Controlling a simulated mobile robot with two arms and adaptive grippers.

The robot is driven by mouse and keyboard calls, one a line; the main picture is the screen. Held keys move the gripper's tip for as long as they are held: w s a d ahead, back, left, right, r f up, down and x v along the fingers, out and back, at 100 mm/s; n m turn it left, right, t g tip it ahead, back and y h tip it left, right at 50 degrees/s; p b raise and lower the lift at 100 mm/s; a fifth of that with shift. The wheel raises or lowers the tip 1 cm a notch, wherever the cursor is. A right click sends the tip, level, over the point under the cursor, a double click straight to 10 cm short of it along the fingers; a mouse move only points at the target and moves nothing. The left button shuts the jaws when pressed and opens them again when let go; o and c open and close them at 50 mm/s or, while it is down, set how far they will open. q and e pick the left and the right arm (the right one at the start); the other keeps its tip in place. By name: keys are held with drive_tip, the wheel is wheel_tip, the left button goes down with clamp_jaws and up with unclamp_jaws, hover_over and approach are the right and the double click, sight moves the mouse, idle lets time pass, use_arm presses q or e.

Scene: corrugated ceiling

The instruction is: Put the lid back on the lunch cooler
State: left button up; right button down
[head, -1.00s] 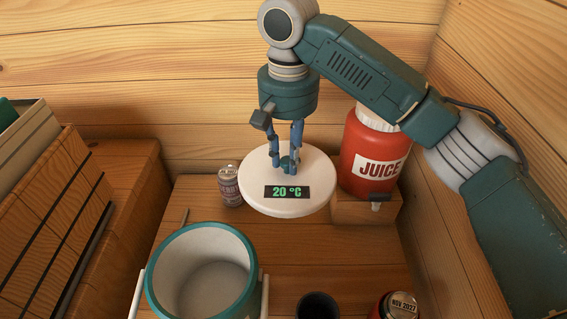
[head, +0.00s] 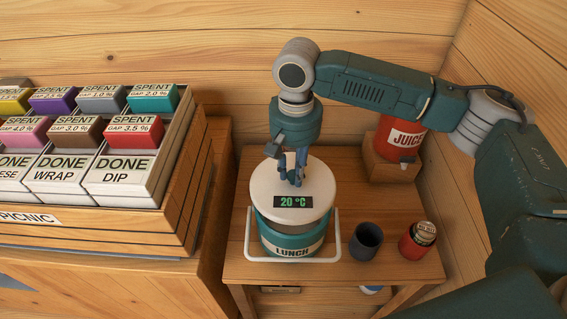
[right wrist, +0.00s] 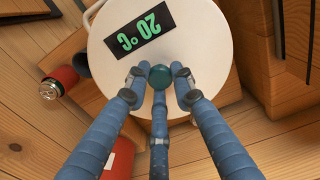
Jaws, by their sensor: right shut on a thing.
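The round white lid (head: 265,192) with a "20 °C" display is over the teal lunch cooler (head: 268,238), whose "LUNCH" label faces the front. The lid covers the cooler's opening; I cannot tell whether it is fully seated. My right gripper (head: 295,180) is shut on the lid's small teal knob. In the right wrist view the blue fingers close around the knob (right wrist: 160,77), and the lid (right wrist: 210,50) fills the middle. The cooler's white handle (head: 337,240) hangs down in front. My left gripper is not in view.
A red juice dispenser (head: 398,138) sits on a wooden block behind. A wooden picnic rack (head: 180,210) with labelled boxes stands left of the small table.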

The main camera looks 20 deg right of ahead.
drive_tip(key=shift+w+d+f+b, duration=0.25)
drive_tip(key=shift+d+f+b, duration=0.1)
drive_tip(key=shift+f+b, duration=0.55)
wheel_tip(320, 180, down, 3)
drive_tip(key=b, duration=0.4)
drive_tip(key=shift+s+a+r, duration=0.1)
drive_tip(key=shift+a+r, duration=0.05)
drive_tip(key=shift+r, duration=0.05)
drive_tip(key=shift+f, duration=1.05)
use_arm(q)
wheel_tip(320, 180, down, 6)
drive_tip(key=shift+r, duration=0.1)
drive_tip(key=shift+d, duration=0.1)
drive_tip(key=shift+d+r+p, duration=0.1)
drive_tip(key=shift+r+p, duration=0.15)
drive_tip(key=shift+p, duration=0.05)
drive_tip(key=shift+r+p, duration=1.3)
drive_tip(key=shift+p, duration=0.05)
